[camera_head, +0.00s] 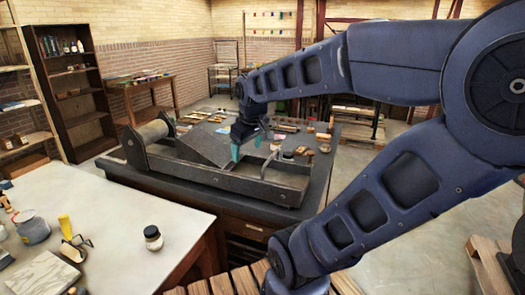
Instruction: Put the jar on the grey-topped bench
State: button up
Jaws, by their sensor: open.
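A small glass jar (153,238) with a dark lid and pale contents stands upright on the pale-topped bench (185,212) at the lower left, near its right edge. The grey-topped bench (318,190) in the middle has a dark grey top and a wooden body, and carries a large hand press (195,165). My gripper (248,148), with teal fingers, is over the press, beyond the jar and to its right. It is open, with nothing seen between the fingers.
A grey tub (32,228), a yellow bottle (66,227) and a pale slab (43,274) are also on the pale bench. Small blocks and pots lie on the grey top behind the press. A bookcase (70,90) stands at the left. Slatted wood (230,282) is at the bottom.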

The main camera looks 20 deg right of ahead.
jog(key=s+d+m, duration=0.2)
jog(key=s+m, duration=0.1)
jog(key=s+d+m, duration=0.1)
jog(key=m, duration=0.1)
jog(key=shift+s+r+t, duration=0.3)
